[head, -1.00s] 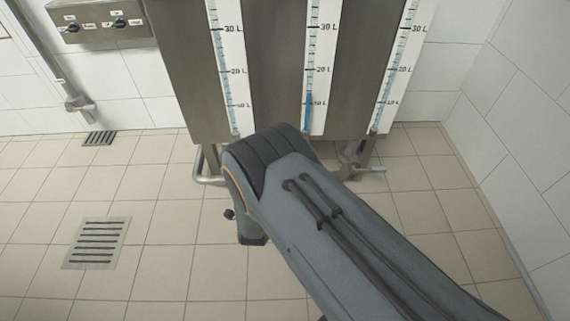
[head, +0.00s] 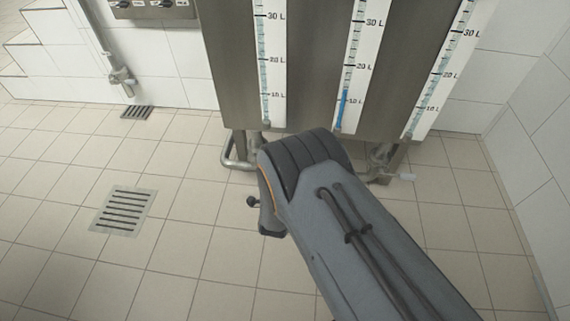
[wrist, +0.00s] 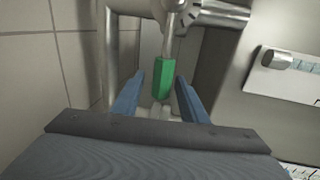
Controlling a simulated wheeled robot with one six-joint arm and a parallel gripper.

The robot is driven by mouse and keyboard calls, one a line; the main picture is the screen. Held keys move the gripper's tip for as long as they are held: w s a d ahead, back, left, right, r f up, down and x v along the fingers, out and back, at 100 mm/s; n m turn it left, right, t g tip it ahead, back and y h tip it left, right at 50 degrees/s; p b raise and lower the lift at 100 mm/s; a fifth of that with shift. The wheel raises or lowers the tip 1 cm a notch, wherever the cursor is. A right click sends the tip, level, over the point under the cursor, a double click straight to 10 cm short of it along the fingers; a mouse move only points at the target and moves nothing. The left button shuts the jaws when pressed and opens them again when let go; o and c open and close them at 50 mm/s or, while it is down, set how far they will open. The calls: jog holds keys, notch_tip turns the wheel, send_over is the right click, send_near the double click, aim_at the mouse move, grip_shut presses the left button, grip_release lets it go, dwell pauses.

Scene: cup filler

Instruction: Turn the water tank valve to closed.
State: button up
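The steel water tank (head: 312,70) stands in the upper middle of the head view, with pipes below it. In the wrist view, a green valve handle (wrist: 162,80) hangs on a metal stem below a steel pipe and fitting (wrist: 215,14). My gripper (wrist: 160,90) is open, with its two blue fingers on either side of the green handle. Gaps show between the handle and the fingers, so it is not clamped. In the head view my arm hides the gripper and this handle. The valve's open or closed setting cannot be told.
Three level gauges run down the tank front; the middle one (head: 345,85) shows blue up to about 10 L. A pale-ended lever (head: 402,176) sticks out under the tank's right side. A bent pipe (head: 232,160) is at its left. Tiled floor with a drain (head: 123,210) is clear on the left.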

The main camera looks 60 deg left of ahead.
jog(key=p+v, duration=0.3)
jog(key=v, duration=0.4)
jog(key=shift+s+d, duration=0.15)
jog(key=shift+d, duration=0.2)
jog(key=shift+r, duration=0.15)
